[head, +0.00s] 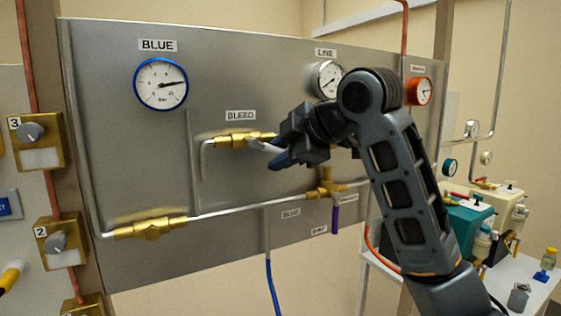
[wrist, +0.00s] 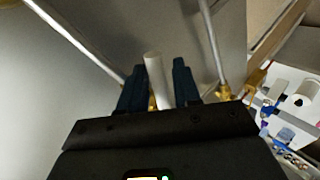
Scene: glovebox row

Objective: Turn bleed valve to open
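The bleed valve (head: 238,140) is a brass fitting under the BLEED label on the grey steel panel. Its pale lever (head: 262,146) points right and slightly down, towards my gripper (head: 276,162). In the wrist view the white lever (wrist: 155,78) stands between the two dark fingers of my gripper (wrist: 159,72). The fingers are apart, one on each side of the lever, with a visible gap at the right finger. Contact with the left finger cannot be made out. The valve's right end is partly hidden behind my gripper in the head view.
A BLUE gauge (head: 161,83) is at upper left, a LINE gauge (head: 327,79) and an orange gauge (head: 419,91) at upper right. Pipes run along the panel, with a lower brass valve (head: 151,229) and a purple-handled valve (head: 335,216). A cluttered white table (head: 535,290) stands at right.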

